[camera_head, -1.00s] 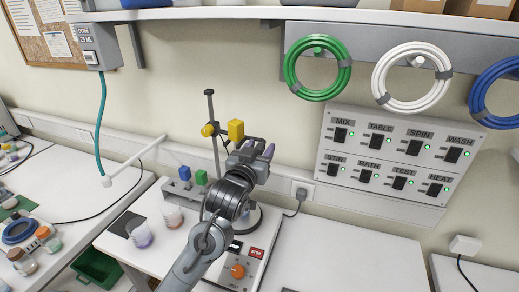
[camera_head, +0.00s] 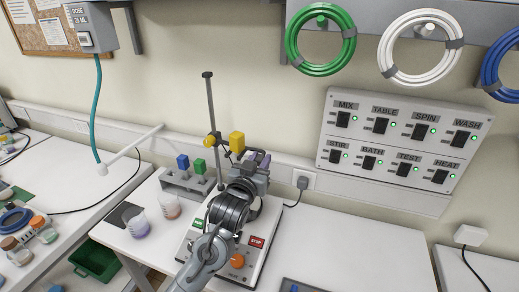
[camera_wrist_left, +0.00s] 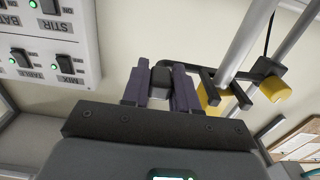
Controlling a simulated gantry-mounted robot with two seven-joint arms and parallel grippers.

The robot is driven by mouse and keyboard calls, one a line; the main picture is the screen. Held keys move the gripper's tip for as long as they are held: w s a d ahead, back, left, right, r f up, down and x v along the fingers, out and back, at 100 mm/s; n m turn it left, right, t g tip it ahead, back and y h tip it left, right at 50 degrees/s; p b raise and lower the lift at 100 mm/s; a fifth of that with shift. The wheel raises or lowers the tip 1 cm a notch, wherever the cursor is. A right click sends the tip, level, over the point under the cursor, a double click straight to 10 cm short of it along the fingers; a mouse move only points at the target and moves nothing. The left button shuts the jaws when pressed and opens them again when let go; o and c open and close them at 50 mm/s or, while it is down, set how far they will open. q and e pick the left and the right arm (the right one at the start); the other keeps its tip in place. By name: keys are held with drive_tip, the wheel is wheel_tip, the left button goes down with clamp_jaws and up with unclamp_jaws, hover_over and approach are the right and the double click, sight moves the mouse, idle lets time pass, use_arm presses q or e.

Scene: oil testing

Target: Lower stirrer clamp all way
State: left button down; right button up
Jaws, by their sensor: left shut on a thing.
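The stirrer clamp, with its yellow knob (camera_head: 209,141) and yellow block (camera_head: 236,141), sits on the upright metal rod (camera_head: 212,105) of the stirrer. Bare rod shows above the clamp. My left gripper (camera_head: 258,160) is at the right of the clamp, its arm hiding much of the stirrer below. In the left wrist view, the purple-grey fingers of my left gripper (camera_wrist_left: 161,86) are closed on a dark piece of the clamp (camera_wrist_left: 161,77). The yellow knob (camera_wrist_left: 275,88) and the rod (camera_wrist_left: 245,40) are to the right there. My right gripper is out of view.
A grey rack with blue and green blocks (camera_head: 199,166) stands left of the stirrer. The base has an orange knob (camera_head: 237,261) and a red stop button (camera_head: 256,241). The bench at right (camera_head: 360,250) is mostly clear.

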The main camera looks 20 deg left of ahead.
use_arm(q)
wheel_tip(320, 180, down, 6)
drive_tip(key=shift+r+b, duration=0.1)
drive_tip(key=shift+b, duration=0.65)
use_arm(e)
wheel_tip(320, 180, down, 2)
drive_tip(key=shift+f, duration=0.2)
use_arm(q)
drive_tip(key=c, duration=1)
unclamp_jaws()
drive_tip(key=shift+o, duration=0.2)
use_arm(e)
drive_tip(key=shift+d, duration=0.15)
